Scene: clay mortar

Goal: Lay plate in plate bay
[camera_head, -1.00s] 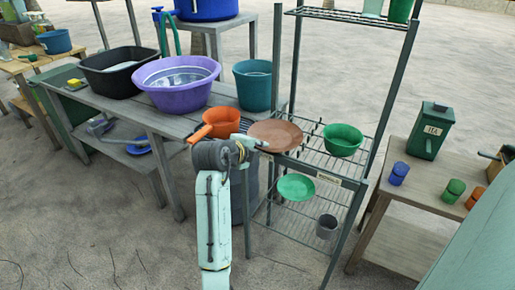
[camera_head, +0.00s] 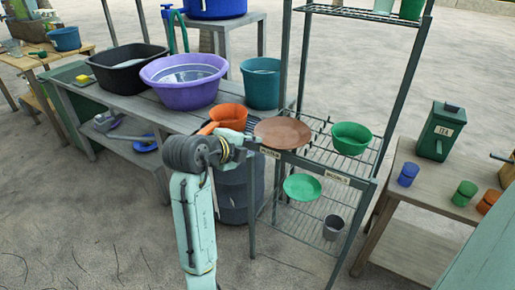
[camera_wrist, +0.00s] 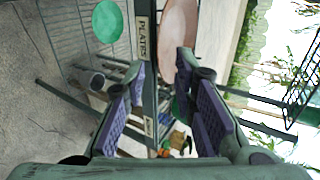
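The brown round plate (camera_head: 283,132) lies flat, or nearly so, at the left front of the rack's middle wire shelf (camera_head: 318,148), behind a label. My gripper (camera_head: 247,145) is just left of the plate in the head view. In the wrist view my gripper (camera_wrist: 160,82) has its purple-padded fingers spread, with nothing held between them. The plate's underside and its contact with the shelf are hidden.
A green bowl (camera_head: 351,138) stands right of the plate. A green plate (camera_head: 302,187) and grey cup (camera_head: 333,227) are lower in the rack. An orange pot (camera_head: 229,116) and teal bucket (camera_head: 257,83) stand left, close to my arm. Rack posts rise nearby.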

